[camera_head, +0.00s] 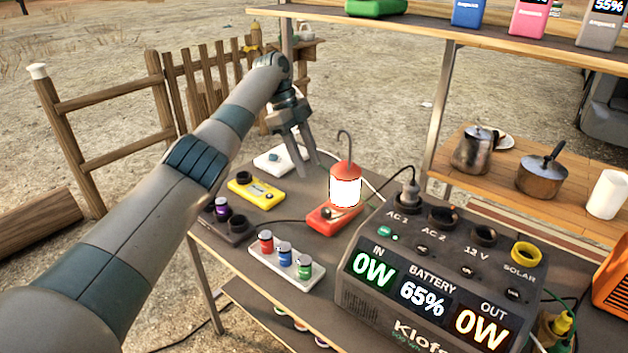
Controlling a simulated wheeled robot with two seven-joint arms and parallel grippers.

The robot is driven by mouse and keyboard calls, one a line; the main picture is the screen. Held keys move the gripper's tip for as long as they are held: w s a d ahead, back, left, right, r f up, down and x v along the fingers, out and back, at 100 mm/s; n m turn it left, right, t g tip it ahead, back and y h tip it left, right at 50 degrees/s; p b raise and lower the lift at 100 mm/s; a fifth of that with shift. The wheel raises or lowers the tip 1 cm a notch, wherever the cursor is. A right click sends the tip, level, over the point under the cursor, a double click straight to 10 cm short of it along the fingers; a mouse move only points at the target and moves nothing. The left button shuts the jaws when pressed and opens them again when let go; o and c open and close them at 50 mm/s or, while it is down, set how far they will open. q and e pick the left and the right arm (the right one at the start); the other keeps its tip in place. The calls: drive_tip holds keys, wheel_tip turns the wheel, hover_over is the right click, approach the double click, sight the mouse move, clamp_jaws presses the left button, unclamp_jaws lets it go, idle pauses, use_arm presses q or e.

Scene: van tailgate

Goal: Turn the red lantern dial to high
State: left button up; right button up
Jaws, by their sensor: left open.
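The red lantern (345,186) stands upright on the table with a red base, a glowing white globe and a hook on top. Its small dark dial (328,213) is on the front of the base; its setting is too small to read. My left gripper (306,160) is open and empty, its fingers pointing down, above the table behind and to the left of the lantern. It appears apart from the lantern. My right gripper is out of view.
A power station (440,270) fills the front right, with a plug in AC 1. A yellow box (255,192), a white box (281,160), a dark socket block (222,226) and a tray of small cylinders (258,265) sit left. A shelf (490,45) overhangs the right.

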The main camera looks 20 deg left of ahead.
use_arm(q)
drive_tip(key=v, duration=0.3)
drive_tip(key=shift+a+r, duration=0.1)
drive_tip(key=shift+r, duration=0.2)
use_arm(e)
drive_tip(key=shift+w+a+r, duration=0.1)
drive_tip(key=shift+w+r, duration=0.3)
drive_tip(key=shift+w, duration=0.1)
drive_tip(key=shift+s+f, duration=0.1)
use_arm(q)
drive_tip(key=shift+f, duration=0.1)
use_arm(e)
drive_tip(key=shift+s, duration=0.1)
